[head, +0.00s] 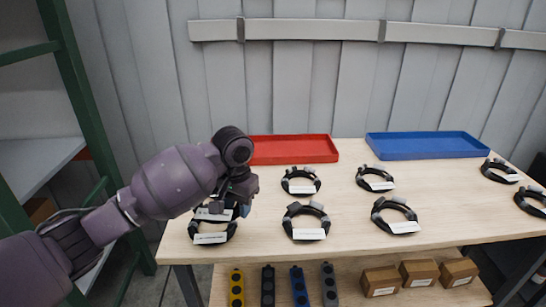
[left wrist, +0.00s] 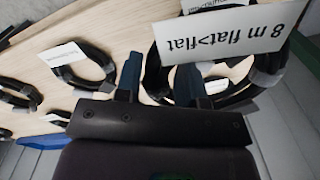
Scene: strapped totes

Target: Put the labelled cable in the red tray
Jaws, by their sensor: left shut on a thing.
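My left gripper (head: 243,192) is at the left end of the table, in front of the red tray. In the left wrist view its fingers (left wrist: 158,78) are shut on the side of a black coiled cable (left wrist: 156,72). A white label on this cable, upside down in that view, reads "8 m flat>flat" (left wrist: 238,40). In the head view the arm and gripper hide much of the held cable. The red tray (head: 295,150) lies at the back of the table, behind and right of the gripper, and looks empty. My right gripper is not in view.
Several other labelled black coils lie on the table, including one (head: 308,212) right of the gripper and one (head: 212,239) at the near left. A blue tray (head: 425,145) stands at the back right. A lower shelf holds small boxes (head: 420,270) and dark, blue and yellow strips.

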